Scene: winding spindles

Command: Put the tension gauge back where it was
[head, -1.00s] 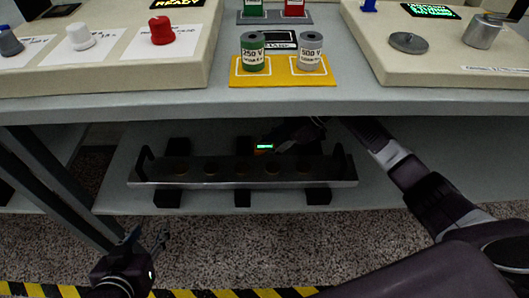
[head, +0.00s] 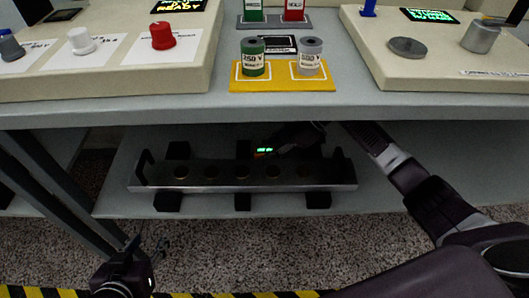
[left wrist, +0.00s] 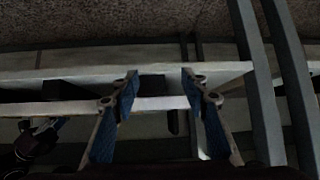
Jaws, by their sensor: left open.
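A small device with a lit green display, which looks like the tension gauge (head: 264,151), is at the lower shelf, behind the dark metal rack. My right gripper (head: 282,148) reaches in from the right under the tabletop, with its fingertips right beside the gauge. It is dark there, so I cannot tell whether the fingers are closed on it or whether the gauge touches the shelf. My left gripper (head: 148,246) is low at the left, in front of the shelf and away from the gauge. In the left wrist view its two blue-padded fingers (left wrist: 160,82) are apart and empty.
The long rack (head: 240,187) with dark round spots and upright ends lies on the lower shelf (head: 400,195). The tabletop edge (head: 270,106) overhangs it. Above, a yellow mat (head: 282,85) holds a green and a grey cylinder between two beige consoles. A table leg (head: 60,175) stands left.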

